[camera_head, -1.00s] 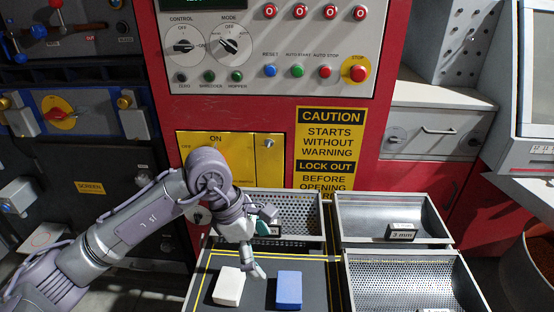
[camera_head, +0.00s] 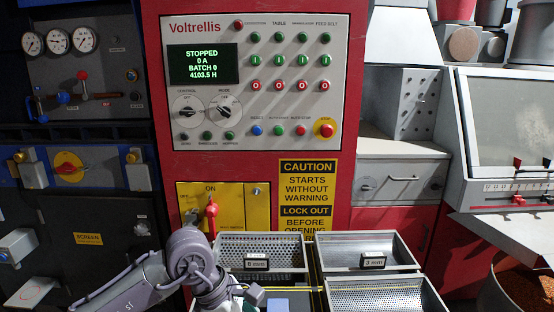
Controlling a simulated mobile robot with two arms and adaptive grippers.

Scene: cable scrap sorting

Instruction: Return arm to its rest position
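My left arm enters at the lower left of the head view, with its joint in front of the yellow switch panel's lower edge. My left gripper (camera_head: 252,295) is at the bottom edge beside the front of the 8 mm bin. Its fingers are mostly cut off by the frame, so its opening cannot be told. My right arm and gripper are not in view. A red lever (camera_head: 211,214) points up toward ON on the yellow panel (camera_head: 240,205). The screen (camera_head: 204,64) on the red machine reads STOPPED.
An 8 mm bin (camera_head: 290,243), a 3 mm bin (camera_head: 345,239) and a finer mesh bin (camera_head: 425,292) stand before the machine. A blue block (camera_head: 277,306) shows at the bottom edge. A grey drawer cabinet (camera_head: 400,180) stands right. Space above the bins is clear.

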